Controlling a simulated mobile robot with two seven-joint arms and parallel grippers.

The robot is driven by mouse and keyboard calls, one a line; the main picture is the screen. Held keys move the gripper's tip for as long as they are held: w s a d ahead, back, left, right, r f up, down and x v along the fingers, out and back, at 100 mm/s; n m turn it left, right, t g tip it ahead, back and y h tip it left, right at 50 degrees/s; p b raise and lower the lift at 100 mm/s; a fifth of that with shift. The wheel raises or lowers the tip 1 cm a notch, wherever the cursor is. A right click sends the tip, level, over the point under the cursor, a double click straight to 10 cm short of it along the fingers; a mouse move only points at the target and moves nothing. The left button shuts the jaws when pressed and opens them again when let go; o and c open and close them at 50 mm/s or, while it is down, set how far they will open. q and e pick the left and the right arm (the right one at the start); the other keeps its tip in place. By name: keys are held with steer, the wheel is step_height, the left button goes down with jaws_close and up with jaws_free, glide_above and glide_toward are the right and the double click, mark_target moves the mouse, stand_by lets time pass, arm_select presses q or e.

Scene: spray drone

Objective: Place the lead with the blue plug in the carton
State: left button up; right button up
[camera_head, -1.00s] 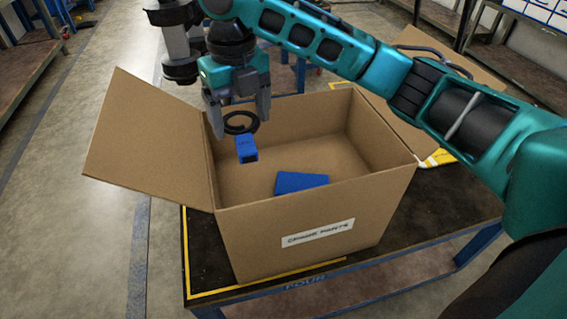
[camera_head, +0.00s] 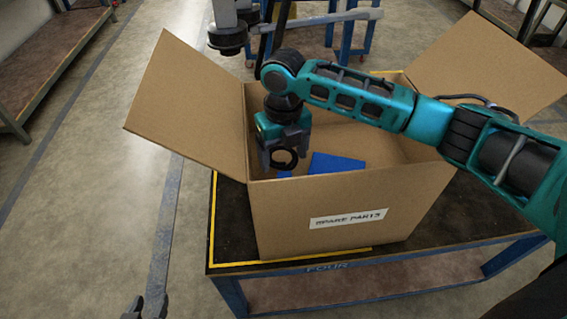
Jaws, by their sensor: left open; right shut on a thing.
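The carton (camera_head: 275,222) is an open cardboard box with a "SPARE PARTS" label, standing on a dark table. My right gripper (camera_head: 283,158) reaches over the carton's front left part and is shut on the lead (camera_head: 291,165), a small black coil. A bit of the blue plug (camera_head: 284,174) shows just below the fingers, above the front wall's rim; the rest of it is hidden behind the wall. I cannot tell whether it touches the carton floor. My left gripper (camera_head: 135,306) is partly in view at the bottom left edge, empty and away from the carton.
A flat blue thing (camera_head: 336,163) lies inside the carton, right of the gripper. The left flap (camera_head: 185,105) and right flap (camera_head: 490,70) stand open. The dark table (camera_head: 440,215) has a yellow edge line.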

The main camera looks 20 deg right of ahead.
mark_target(283, 159)
steer(key=shift+f, duration=1.7)
steer(key=shift+f, duration=0.15)
steer(key=o, duration=1)
step_height(283, 159, up, 12)
steer(key=shift+r+p, duration=0.15)
steer(key=shift+p, duration=0.3)
